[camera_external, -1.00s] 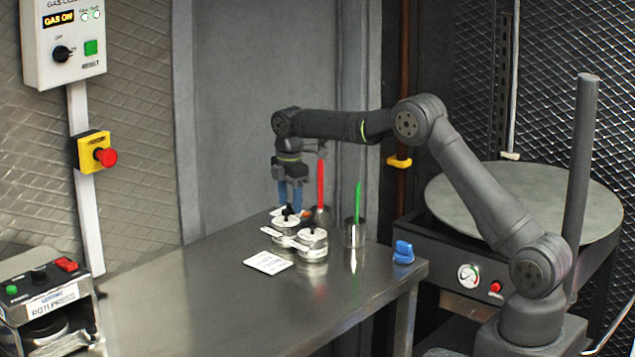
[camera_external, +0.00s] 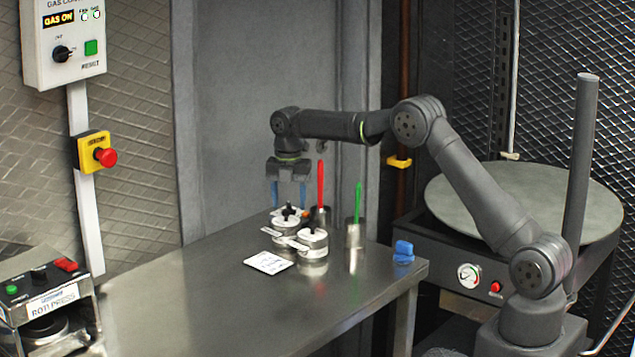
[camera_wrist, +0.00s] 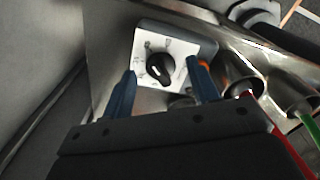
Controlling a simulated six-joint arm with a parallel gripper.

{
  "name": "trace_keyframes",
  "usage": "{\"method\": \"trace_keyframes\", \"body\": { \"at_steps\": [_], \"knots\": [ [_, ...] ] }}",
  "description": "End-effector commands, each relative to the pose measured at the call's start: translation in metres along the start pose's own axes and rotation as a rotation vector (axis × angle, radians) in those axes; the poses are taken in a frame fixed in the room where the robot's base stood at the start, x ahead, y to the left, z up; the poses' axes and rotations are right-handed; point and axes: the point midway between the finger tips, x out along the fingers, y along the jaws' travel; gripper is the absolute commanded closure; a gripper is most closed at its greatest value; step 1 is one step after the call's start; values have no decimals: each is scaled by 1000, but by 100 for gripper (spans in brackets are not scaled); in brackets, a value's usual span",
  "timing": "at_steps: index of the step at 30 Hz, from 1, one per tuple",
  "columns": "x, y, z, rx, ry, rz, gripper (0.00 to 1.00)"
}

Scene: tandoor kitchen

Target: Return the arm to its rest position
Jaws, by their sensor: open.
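My gripper (camera_external: 289,194) points down above the back of the steel table (camera_external: 190,300). Its two blue fingers are apart with nothing between them. It also shows in the wrist view (camera_wrist: 160,85), where a white plate with a black knob (camera_wrist: 160,68) lies beyond the fingertips. Whether the fingertips touch anything there I cannot tell.
A front pot (camera_external: 313,250), a white card (camera_external: 269,263), a cup with a red-handled tool (camera_external: 321,185), a cup with a green-handled tool (camera_external: 357,205) and a blue knob (camera_external: 403,252) stand nearby. The table's left part is clear.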

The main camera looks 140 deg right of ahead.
Motion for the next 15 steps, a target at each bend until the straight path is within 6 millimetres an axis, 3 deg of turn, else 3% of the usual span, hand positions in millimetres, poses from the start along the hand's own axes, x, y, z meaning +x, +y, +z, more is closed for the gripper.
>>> {"method": "trace_keyframes", "body": {
  "at_steps": [15],
  "knots": [
    [0, 0, 0, -87, 0, 0, 45]
  ]
}}
